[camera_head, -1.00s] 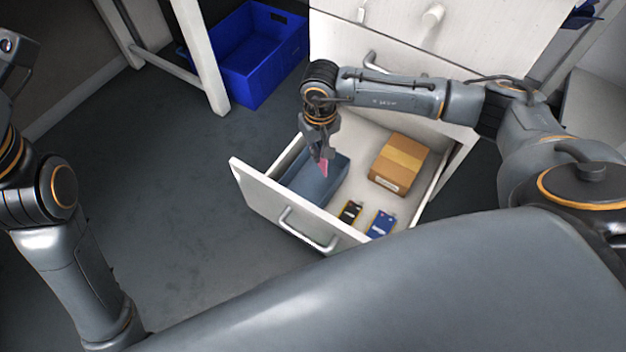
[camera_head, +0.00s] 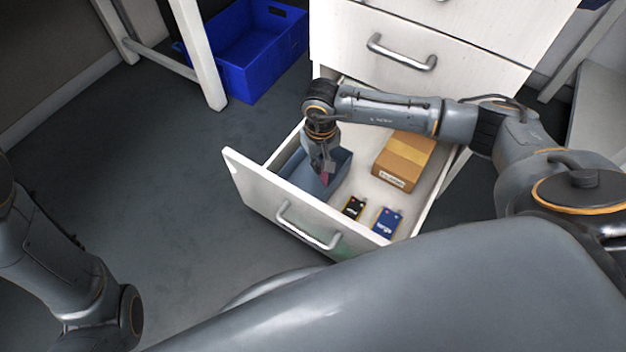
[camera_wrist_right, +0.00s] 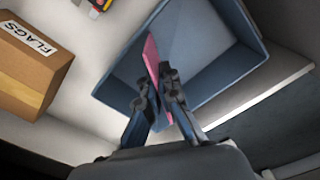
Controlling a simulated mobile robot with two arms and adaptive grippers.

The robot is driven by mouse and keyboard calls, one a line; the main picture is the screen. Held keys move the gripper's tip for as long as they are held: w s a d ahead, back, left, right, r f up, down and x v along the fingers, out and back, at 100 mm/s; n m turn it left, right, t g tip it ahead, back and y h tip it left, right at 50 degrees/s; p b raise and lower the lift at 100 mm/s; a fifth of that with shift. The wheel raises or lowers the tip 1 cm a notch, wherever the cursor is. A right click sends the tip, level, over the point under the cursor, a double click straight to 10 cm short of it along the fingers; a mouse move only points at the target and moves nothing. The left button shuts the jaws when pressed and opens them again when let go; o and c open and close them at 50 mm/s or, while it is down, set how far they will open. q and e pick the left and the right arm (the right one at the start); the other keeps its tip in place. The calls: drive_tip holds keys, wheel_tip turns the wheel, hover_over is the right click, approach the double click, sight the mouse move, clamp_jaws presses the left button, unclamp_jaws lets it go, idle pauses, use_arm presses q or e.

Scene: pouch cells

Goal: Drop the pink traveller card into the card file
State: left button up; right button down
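The pink traveller card (camera_head: 325,178) is between the fingers of my right gripper (camera_head: 322,168). In the right wrist view the card (camera_wrist_right: 151,56) stands on edge, its far end over the blue-grey open box that looks like the card file (camera_wrist_right: 228,75). My right gripper (camera_wrist_right: 160,92) is shut on the card. In the head view the card file (camera_head: 338,170) lies in the open drawer, below the gripper. I cannot tell whether the card's lower edge is inside the box. My left arm shows at the left, but its gripper is out of view.
The open drawer (camera_head: 250,195) also holds a cardboard box (camera_head: 404,160) labelled FLAGS, a black-and-yellow pack (camera_head: 354,208) and a blue pack (camera_head: 387,222). A blue crate (camera_head: 262,50) stands on the floor beyond. The floor left of the drawer is clear.

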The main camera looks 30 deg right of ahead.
drive_tip(key=c, duration=1.4)
unclamp_jaws()
drive_tip(key=shift+c, duration=0.2)
wheel_tip(320, 180, up, 12)
drive_tip(key=shift+r, duration=0.1)
